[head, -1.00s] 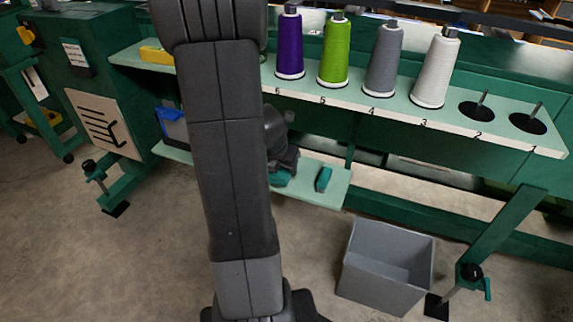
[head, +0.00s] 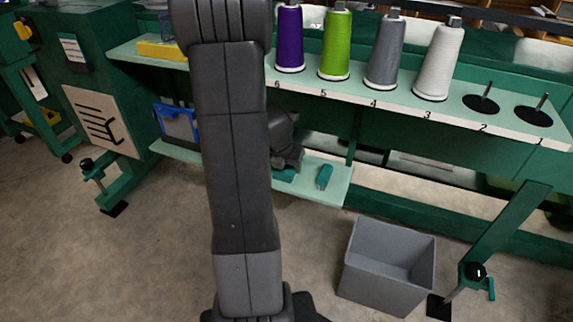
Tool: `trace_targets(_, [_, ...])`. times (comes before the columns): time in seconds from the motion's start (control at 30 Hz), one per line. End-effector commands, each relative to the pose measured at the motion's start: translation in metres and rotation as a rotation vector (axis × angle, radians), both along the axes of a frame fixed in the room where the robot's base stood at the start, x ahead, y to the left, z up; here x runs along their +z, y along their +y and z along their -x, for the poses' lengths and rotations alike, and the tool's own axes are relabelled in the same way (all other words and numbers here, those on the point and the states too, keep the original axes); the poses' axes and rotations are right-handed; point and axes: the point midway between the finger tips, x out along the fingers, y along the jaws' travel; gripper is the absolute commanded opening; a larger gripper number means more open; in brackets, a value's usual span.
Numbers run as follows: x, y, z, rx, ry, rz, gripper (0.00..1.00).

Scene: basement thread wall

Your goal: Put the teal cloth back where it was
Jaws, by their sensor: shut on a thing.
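The teal cloth (head: 285,175) shows as a small strip just under my gripper (head: 288,164), over the lower pale green shelf (head: 338,191). My gripper is shut on the cloth. Most of the cloth and the fingertips are hidden by my own arm and wrist. I cannot tell whether the cloth touches the shelf. A separate small teal object (head: 325,177) lies on the shelf to the right, apart from my gripper.
An upper shelf (head: 402,98) carries purple, green, grey and white thread cones; its two right-hand holes are empty. A blue-framed bin (head: 178,122) stands left on the lower shelf. An open grey bin (head: 388,268) stands on the floor. A green leg (head: 506,232) slants at right.

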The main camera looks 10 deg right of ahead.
Motion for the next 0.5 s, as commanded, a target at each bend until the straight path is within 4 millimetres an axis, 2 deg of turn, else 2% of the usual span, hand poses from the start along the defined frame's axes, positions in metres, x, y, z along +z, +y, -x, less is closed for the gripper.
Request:
trace_targets(0.03, [-0.0031,0.0000,0.0003,0.000,0.001,-0.001,0.24])
trace_targets(0.07, [-0.0031,-0.0001,0.0002,0.001,0.001,0.000,0.56])
trace_targets(0.17, [-0.0021,-0.0001,0.0002,0.000,0.000,0.000,0.75])
trace_targets(0.5, [-0.0005,0.0000,0.0002,0.000,0.000,0.000,0.76])
